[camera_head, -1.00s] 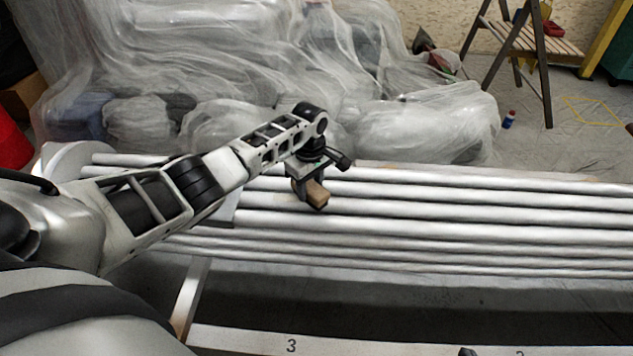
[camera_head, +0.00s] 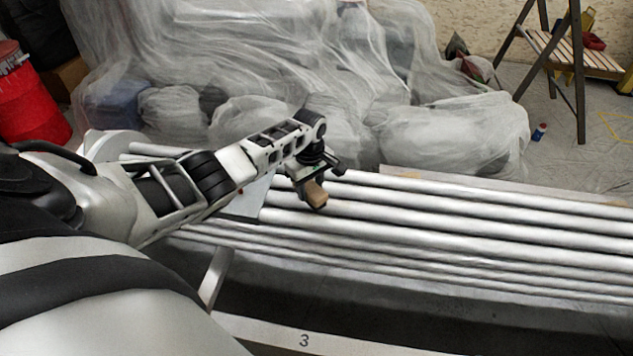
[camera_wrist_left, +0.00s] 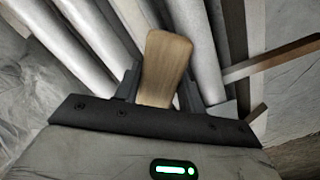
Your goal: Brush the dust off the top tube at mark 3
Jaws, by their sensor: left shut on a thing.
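Several long grey tubes (camera_head: 450,221) lie side by side across the head view. A light strip in front of them bears the mark 3 (camera_head: 304,340). My left gripper (camera_head: 309,184) is above the tubes, shut on a wooden piece (camera_head: 317,196), which looks like the brush's handle. In the left wrist view the wooden handle (camera_wrist_left: 166,62) stands between the fingers, with tubes (camera_wrist_left: 205,55) behind it. Bristles are hidden, and I cannot tell whether the brush touches a tube. Dust is not clear to see. My right gripper is not in view.
Heaps under clear plastic sheeting (camera_head: 450,135) stand behind the tubes. A red drum (camera_head: 30,105) is at the far left. A wooden stepladder (camera_head: 575,60) and a small bottle (camera_head: 539,131) are at the back right. The space above the tubes to the right is free.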

